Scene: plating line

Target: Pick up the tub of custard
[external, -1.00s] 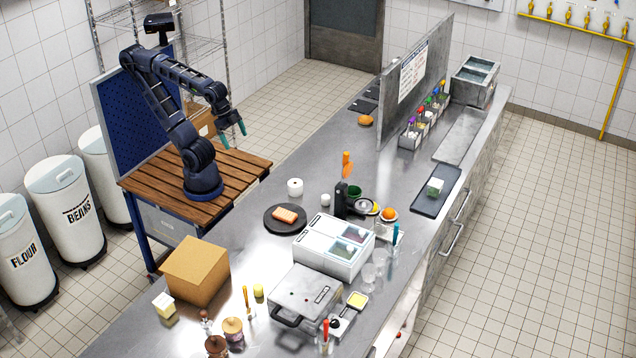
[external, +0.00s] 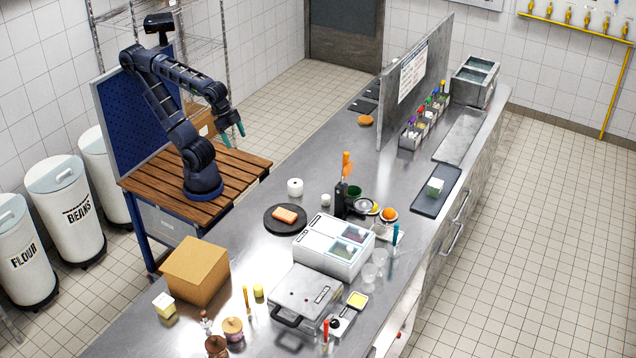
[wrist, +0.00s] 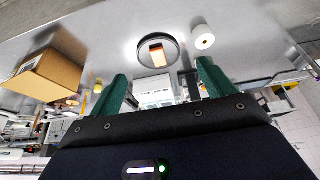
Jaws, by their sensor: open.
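My gripper (external: 232,131) is open and empty, raised near the back edge of the wooden stand, far from the tub. Its two green fingers (wrist: 157,88) show apart in the wrist view.
A tall grey divider (external: 410,85) stands farther back. The counter's back left is mostly clear.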

